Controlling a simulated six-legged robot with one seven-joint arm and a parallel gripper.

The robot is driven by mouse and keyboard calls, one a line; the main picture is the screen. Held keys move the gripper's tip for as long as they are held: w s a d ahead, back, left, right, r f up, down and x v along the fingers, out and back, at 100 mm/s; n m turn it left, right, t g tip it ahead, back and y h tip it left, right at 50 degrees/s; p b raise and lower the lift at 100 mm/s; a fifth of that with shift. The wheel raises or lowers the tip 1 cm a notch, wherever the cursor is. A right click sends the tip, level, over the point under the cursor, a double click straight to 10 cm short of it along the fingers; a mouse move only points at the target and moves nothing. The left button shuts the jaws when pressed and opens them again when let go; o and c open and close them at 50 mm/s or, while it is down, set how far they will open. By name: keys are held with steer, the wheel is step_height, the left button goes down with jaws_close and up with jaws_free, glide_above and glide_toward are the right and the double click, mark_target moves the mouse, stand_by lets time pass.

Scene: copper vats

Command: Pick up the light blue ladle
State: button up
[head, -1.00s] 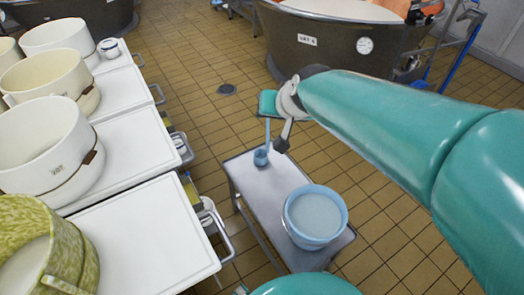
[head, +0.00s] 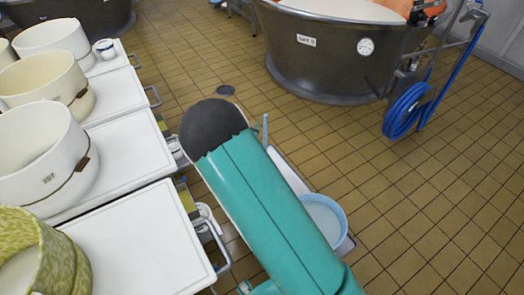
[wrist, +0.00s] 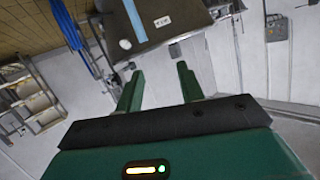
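The light blue ladle shows in the head view only as the upper part of its upright handle (head: 265,128), just past my arm. Its bowl is hidden behind my arm. In the wrist view, which is upside down, a light blue strip that looks like the handle (wrist: 133,22) comes in from the top edge, beyond the fingertips and left of centre. My gripper (wrist: 159,68) is open, with nothing between its two green fingers. In the head view my gripper is hidden behind my arm.
The metal cart (head: 290,178) holds a light blue bucket (head: 340,215), both partly behind my arm. White tables (head: 140,240) with tubs line the left. A large vat (head: 335,65) and a blue hose (head: 403,112) stand beyond. Tiled floor at right is clear.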

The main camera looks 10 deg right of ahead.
mark_target(265, 118)
step_height(265, 118, down, 6)
steer(key=s+t+h, duration=0.2)
steer(key=h, duration=0.1)
steer(key=x, duration=1.4)
steer(key=shift+s+d+f, duration=0.1)
steer(key=shift+f, duration=0.25)
steer(key=shift+c, duration=0.5)
jaws_close()
